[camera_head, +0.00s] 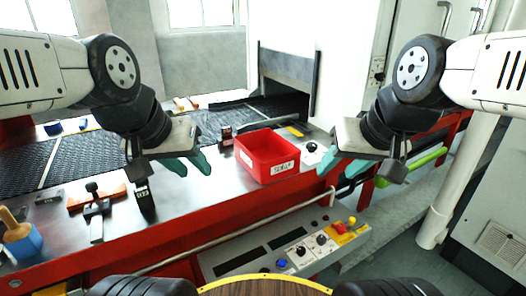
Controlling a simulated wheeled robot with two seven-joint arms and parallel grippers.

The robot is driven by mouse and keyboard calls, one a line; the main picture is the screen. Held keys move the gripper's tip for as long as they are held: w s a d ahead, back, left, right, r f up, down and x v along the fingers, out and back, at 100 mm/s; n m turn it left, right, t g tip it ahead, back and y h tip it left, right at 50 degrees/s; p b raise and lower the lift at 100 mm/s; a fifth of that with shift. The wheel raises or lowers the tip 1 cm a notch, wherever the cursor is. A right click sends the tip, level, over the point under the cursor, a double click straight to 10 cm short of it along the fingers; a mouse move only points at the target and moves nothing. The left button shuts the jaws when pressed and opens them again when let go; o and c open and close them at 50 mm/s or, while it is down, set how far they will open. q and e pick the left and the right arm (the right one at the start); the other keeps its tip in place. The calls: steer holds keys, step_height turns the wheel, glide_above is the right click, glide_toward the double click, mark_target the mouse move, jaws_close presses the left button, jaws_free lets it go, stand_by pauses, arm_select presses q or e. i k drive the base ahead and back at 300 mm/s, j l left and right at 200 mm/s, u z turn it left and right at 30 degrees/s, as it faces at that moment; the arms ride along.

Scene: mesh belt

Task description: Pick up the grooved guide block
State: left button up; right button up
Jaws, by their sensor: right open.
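I cannot tell for certain which item is the grooved guide block. A small dark block (226,136) stands on the metal table just left of the red bin. A taller dark piece (145,200) stands near the table's front edge, below my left wrist; its top is partly hidden. My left gripper (192,167) has teal fingers spread apart and empty, above the table left of the red bin. My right gripper (342,168) is open and empty, right of the bin near the table's front edge.
A red labelled bin (261,172) stands mid-table. A black-handled tool on an orange piece (96,195) and a blue piece with a wooden handle (22,240) lie left. The mesh belt (75,158) runs behind. A control panel (295,252) and rail (240,232) are in front.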

mark_target(226, 132)
steer(key=i+l, duration=0.15)
steer(key=l, duration=0.25)
steer(key=i+l, duration=0.15)
steer(key=l, duration=0.25)
steer(key=l+u, duration=0.15)
steer(key=u, duration=0.3)
steer(key=i+l+u, duration=0.1)
steer(key=u, duration=0.35)
steer(key=l+u, duration=0.3)
steer(key=u, duration=0.7)
